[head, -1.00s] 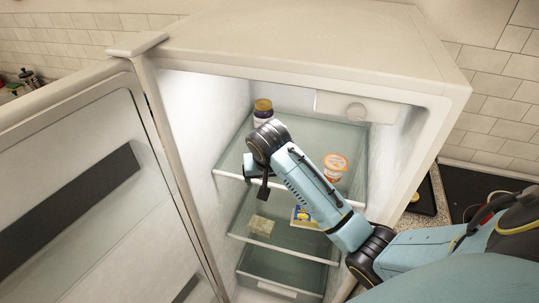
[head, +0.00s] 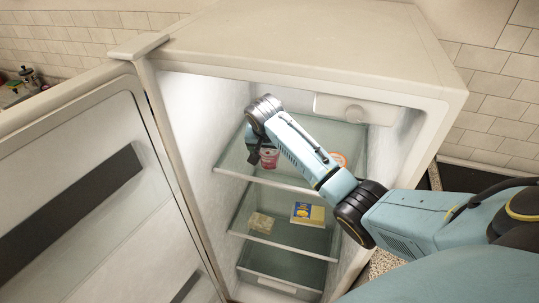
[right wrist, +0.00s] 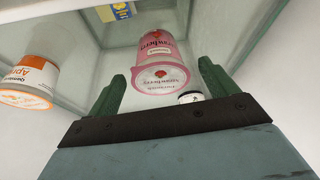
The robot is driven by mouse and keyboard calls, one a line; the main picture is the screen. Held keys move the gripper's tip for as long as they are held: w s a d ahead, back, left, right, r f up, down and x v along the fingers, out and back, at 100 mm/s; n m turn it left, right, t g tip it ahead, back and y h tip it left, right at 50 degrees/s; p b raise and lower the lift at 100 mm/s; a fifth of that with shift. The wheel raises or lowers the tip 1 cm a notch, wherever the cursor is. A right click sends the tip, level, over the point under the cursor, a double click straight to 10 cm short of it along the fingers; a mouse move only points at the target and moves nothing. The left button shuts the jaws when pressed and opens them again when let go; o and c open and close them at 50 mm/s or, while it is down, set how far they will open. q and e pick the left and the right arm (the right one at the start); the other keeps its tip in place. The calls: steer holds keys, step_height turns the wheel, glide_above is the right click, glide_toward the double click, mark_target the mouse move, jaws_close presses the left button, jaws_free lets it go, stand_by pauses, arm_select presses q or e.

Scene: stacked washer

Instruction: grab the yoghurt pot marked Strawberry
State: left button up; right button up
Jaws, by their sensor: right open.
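The pink yoghurt pot marked Strawberry (head: 269,158) stands on the top shelf of the open fridge, partly hidden by my right arm. In the right wrist view the Strawberry pot (right wrist: 160,72) shows its label and lid, lying between the lines of my two green fingers. My right gripper (head: 252,150) is at the left of the top shelf, beside the pot; it is open and empty. In the wrist view the right gripper (right wrist: 160,88) has its fingers apart, one on each side of the pot's picture. Whether they touch it I cannot tell. My left gripper is not in view.
An orange-and-white Apricot pot (right wrist: 30,80) stands apart to one side; in the head view the Apricot pot (head: 339,158) is partly behind my arm. A yellow packet (head: 308,213) and a pale block (head: 261,223) lie on the shelf below. The fridge door (head: 80,190) is open at left.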

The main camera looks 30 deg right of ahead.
steer(key=shift+w+d+f, duration=0.1)
steer(key=shift+w+f, duration=0.05)
steer(key=shift+f, duration=0.25)
steer(key=c, duration=1.1)
steer(key=shift+c, duration=0.2)
